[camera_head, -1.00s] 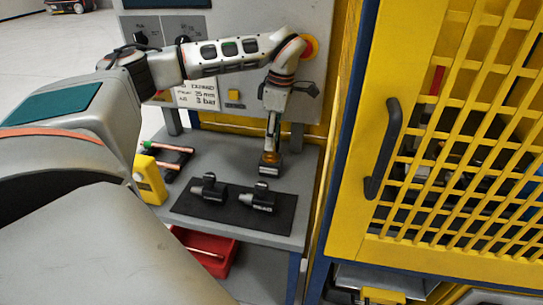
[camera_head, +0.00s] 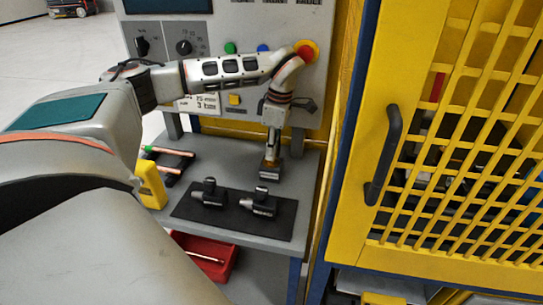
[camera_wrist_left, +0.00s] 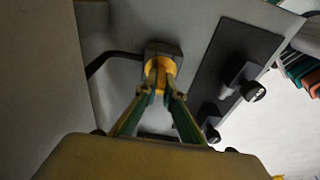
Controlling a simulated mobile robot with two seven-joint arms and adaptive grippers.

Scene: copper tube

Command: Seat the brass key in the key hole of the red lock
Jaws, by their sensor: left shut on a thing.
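My left gripper (camera_head: 271,160) points down over the grey table, behind the black mat. It is shut on a small orange-yellow piece (camera_wrist_left: 160,72), best seen in the left wrist view. The piece is at a dark grey block (camera_head: 270,173), also visible in the left wrist view (camera_wrist_left: 152,47). The fingers hide how the piece and block meet. I cannot tell whether the piece is a brass key, and I cannot make out a red lock or key hole. My right gripper is not in view.
Two dark clamp-like devices (camera_head: 258,205) lie on the black mat (camera_head: 235,228). A yellow device (camera_head: 152,184) and copper tubes (camera_head: 172,152) are at the left. A red bin (camera_head: 222,271) is below. A control panel (camera_head: 215,35) stands behind; a yellow mesh door (camera_head: 380,220) blocks the right.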

